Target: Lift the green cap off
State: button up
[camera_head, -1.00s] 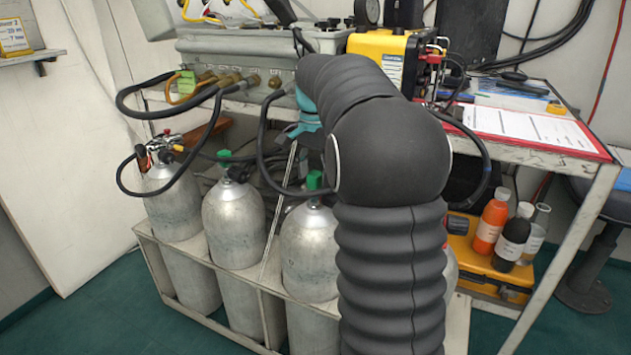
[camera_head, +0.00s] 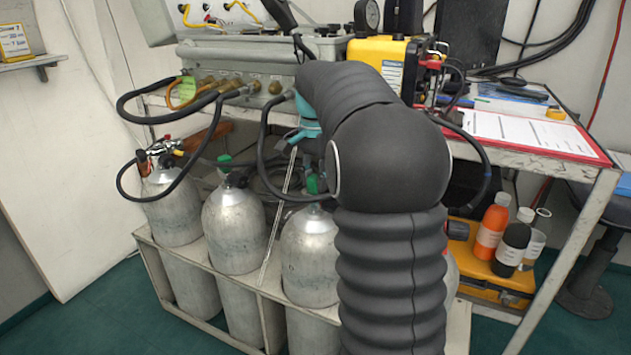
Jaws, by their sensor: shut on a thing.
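A green cap (camera_head: 312,184) shows at the neck of the third grey cylinder (camera_head: 310,255), just left of my black arm. Another green cap (camera_head: 224,160) tops the second cylinder (camera_head: 233,230). My gripper (camera_head: 316,166) is mostly hidden behind my arm's elbow, below the teal wrist part. It appears to be shut on the green cap of the third cylinder. The fingertips cannot be made out clearly. Whether this cap is still seated on the valve cannot be told.
Black hoses (camera_head: 262,150) loop between the panel (camera_head: 290,50) and the cylinders. A metal rack (camera_head: 180,262) holds the cylinders. A workbench (camera_head: 580,172) carries a yellow unit (camera_head: 375,48) and a clipboard (camera_head: 535,135). Bottles (camera_head: 492,225) stand at the lower right.

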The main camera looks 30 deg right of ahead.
jog(key=shift+r, duration=0.45)
jog(key=r, duration=0.3)
jog(key=shift+s+d+r, duration=0.2)
jog(key=shift+s+d, duration=0.1)
jog(key=s+d+r, duration=0.6)
jog(key=s+d, duration=0.1)
jog(key=s, duration=0.1)
jog(key=shift+s+r+p, duration=0.15)
jog(key=shift+r+p, duration=0.05)
jog(key=shift+p, duration=0.15)
